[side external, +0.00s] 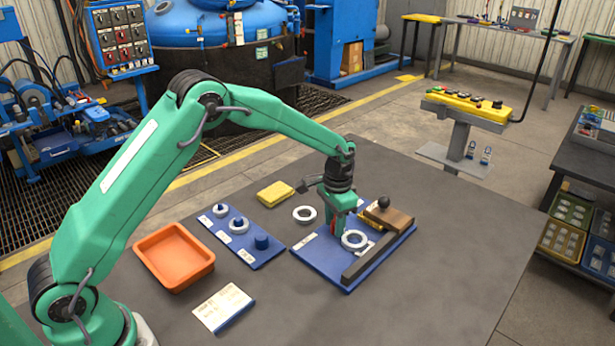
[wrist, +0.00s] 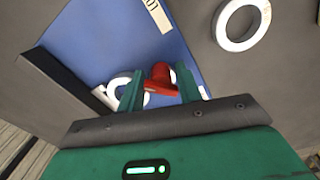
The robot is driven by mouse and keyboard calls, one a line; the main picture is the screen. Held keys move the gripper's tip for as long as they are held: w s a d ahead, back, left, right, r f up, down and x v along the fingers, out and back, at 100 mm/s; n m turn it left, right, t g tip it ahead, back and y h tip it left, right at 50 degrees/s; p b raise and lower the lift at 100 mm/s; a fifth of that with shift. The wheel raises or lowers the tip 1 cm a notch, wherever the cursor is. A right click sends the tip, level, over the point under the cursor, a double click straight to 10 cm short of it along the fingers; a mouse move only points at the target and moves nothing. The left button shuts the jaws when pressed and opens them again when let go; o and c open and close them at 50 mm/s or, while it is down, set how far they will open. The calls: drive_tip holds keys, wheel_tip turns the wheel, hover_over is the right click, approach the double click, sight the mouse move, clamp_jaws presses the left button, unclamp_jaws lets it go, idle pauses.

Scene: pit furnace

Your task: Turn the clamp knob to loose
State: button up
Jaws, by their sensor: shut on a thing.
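The clamp knob (wrist: 162,76) is red and sits over a blue base plate (wrist: 95,40). In the wrist view it lies between the two green fingers of my gripper (wrist: 160,88), which is shut on it. In the side view my gripper (side external: 337,226) points down at the blue plate (side external: 318,258), and its fingers mostly hide the knob. A white ring (side external: 354,240) lies on the plate beside the fingers; it also shows in the wrist view (wrist: 118,84), partly behind the left finger. Any marking for the knob's position is too small to read.
A dark bar (side external: 368,260) and a brown block (side external: 398,219) with a black ball (side external: 383,202) edge the plate. A loose white ring (side external: 304,206), a yellow block (side external: 275,194), a blue peg board (side external: 272,256) and an orange tray (side external: 150,242) stand nearby. The right of the table is clear.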

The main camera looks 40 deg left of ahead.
drive_tip(key=shift+w+d, duration=0.25)
drive_tip(key=shift+w, duration=0.05)
drive_tip(key=o, duration=0.7)
drive_tip(key=shift+o, duration=0.2)
drive_tip(key=shift+s+a, duration=0.1)
drive_tip(key=shift+s, duration=0.05)
drive_tip(key=shift+s+a+r, duration=0.1)
drive_tip(key=shift+r, duration=1.5)
drive_tip(key=shift+s+a+r, duration=0.1)
drive_tip(key=shift+r, duration=2.75)
wheel_tip(320, 180, up, 8)
drive_tip(key=shift+w+f, duration=0.1)
